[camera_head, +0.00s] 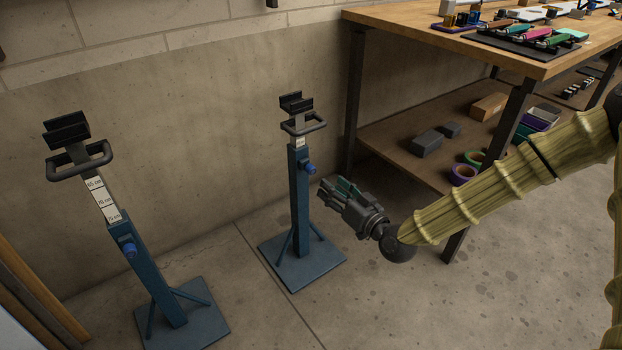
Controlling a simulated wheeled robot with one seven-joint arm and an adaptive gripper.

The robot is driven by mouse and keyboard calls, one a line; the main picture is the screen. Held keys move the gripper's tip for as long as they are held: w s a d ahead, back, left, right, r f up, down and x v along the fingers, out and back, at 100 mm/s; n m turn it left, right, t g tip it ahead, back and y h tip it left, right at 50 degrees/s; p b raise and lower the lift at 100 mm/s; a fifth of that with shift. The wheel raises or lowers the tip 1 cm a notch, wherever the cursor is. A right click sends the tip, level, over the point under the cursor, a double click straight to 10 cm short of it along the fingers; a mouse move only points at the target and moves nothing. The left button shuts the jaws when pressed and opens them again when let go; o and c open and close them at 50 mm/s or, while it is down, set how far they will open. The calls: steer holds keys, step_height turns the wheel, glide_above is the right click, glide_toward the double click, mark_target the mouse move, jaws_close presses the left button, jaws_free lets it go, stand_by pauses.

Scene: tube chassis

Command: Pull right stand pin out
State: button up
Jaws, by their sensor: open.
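The right stand (299,205) is a blue post on a square blue base plate, with a black cradle and grey handle on top. Its pin (310,168) is a blue knob sticking out of the right side of the post, near the top. My gripper (330,189) is open, just right of the post and a little below the pin in the picture. It appears apart from the pin, with nothing seen between its fingers. The gap in depth between them is hard to tell.
A similar left stand (150,275) has its own blue pin (130,250) and a raised, marked inner post. A wooden workbench (420,32) with a lower shelf (400,150) stands at right, near my arm. A concrete wall (200,130) is behind. Open floor (390,310) lies in front.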

mark_target(314, 171)
steer(key=b+x, duration=0.4)
steer(key=x, duration=0.5)
steer(key=shift+w+a, duration=0.1)
steer(key=shift+w, duration=0.15)
steer(key=shift+w+a+r, duration=0.1)
steer(key=shift+w+a, duration=0.3)
steer(key=shift+w, duration=0.15)
jaws_close()
